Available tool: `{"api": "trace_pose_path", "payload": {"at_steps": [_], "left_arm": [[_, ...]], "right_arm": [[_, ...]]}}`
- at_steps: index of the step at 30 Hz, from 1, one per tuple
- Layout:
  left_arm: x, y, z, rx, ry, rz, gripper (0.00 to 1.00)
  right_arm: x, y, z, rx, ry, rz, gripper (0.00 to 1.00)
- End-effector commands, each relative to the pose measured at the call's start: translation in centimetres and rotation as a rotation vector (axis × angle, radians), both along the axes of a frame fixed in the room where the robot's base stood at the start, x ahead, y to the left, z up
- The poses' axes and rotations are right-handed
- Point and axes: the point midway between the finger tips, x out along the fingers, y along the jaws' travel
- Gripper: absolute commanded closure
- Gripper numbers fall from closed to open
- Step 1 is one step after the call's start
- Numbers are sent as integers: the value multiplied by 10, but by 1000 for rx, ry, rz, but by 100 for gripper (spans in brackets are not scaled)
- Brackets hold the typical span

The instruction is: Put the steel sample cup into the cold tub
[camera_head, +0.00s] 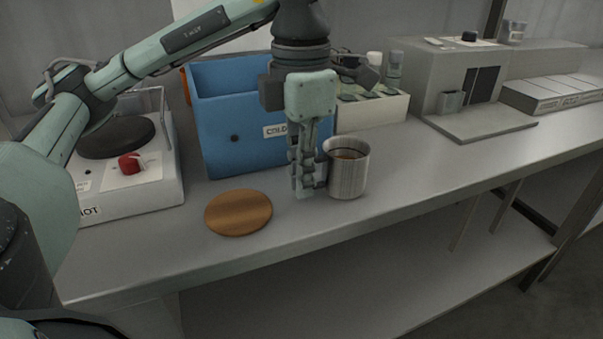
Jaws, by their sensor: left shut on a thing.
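The steel sample cup (347,172) is a grey ribbed cup with brown liquid in it. It is upright at the counter, to the right of my left gripper (309,182). That gripper points down and is shut on the cup's left side, apparently at its handle, which the fingers mostly hide. I cannot tell whether the cup's base touches the counter. The cold tub (222,136) is a blue open-topped box behind and to the left of the cup. Its label is partly covered by my gripper, and my arm passes above its rim. My right gripper is not in view.
A round wooden coaster (238,212) lies in front of the tub. A hot plate (118,137) with a red knob stands at left. A white box (372,113) of bottles, a machine (462,75) and a small cup (451,101) are behind right. The front right counter is clear.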

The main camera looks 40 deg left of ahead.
Motion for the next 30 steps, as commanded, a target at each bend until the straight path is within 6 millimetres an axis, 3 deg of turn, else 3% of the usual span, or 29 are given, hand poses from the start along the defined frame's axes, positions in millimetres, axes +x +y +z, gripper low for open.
{"api": "trace_pose_path", "payload": {"at_steps": [5,6,10,22,26,30], "left_arm": [[0,0,-3,-1,-1,0,100],[0,0,-2,0,0,0,88],[0,0,-2,0,0,0,72],[0,0,2,0,0,0,71],[1,-1,21,-2,-6,1,71],[1,0,54,-1,-5,1,71]], "right_arm": [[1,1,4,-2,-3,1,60],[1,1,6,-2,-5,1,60],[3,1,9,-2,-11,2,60],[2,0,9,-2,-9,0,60],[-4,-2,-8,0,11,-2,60],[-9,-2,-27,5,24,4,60]]}}
